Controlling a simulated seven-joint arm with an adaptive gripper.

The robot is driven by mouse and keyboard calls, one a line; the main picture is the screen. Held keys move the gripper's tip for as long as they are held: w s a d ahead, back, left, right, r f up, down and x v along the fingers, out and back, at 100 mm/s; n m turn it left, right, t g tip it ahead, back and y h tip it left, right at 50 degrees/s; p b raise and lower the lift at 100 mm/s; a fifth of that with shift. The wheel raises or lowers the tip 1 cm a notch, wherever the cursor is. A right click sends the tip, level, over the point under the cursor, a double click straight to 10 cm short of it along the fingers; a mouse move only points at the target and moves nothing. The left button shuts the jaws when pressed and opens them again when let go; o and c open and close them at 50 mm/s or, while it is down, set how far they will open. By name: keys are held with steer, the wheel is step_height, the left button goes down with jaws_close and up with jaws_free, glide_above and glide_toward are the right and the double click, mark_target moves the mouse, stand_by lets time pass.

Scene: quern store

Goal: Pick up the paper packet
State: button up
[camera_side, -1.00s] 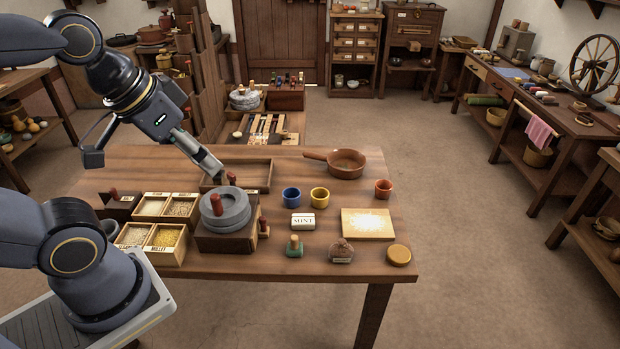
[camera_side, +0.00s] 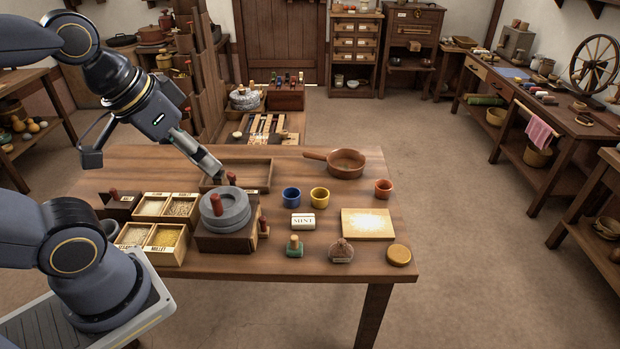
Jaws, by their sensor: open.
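The paper packet (camera_side: 302,221) is small and white with a dark label that reads MINT. It lies on the wooden table (camera_side: 330,265), in front of the blue cup (camera_side: 291,197) and the yellow cup (camera_side: 319,197). My gripper (camera_side: 222,178) is above the back of the stone hand quern (camera_side: 225,211), to the left of the packet and behind it. It is apart from the packet and holds nothing that I can see. Its fingertips are small and partly hard to make out against the wooden tray (camera_side: 262,176).
A green bottle (camera_side: 294,247) and a small brown pouch (camera_side: 341,251) stand in front of the packet. A flour-dusted board (camera_side: 367,224) lies to its right. A pan (camera_side: 345,163), an orange cup (camera_side: 383,188) and a round lid (camera_side: 398,255) stand further out. Grain boxes (camera_side: 165,240) are at the left.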

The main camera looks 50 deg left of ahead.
steer(key=shift+o, duration=0.6)
